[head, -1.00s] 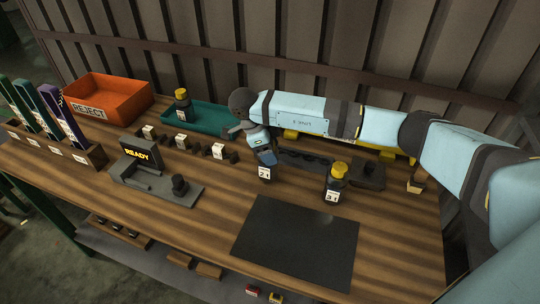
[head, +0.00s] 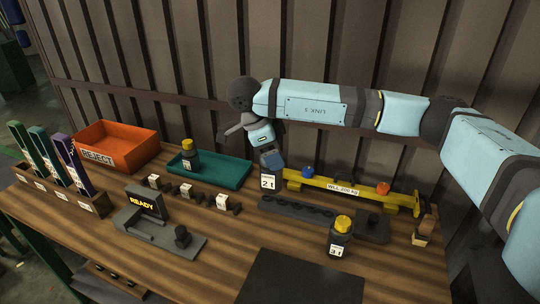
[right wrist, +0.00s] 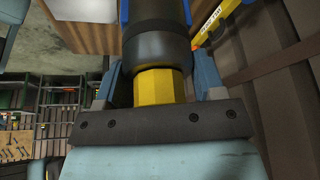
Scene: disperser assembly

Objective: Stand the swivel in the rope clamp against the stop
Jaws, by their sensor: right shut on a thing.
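My left gripper is not in view.
A yellow beam (head: 345,189) lies behind the rack. A teal tray (head: 232,175) holds another bottle (head: 190,157). An orange REJECT bin (head: 120,145) stands back left. A black mat (head: 300,280) is bare.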

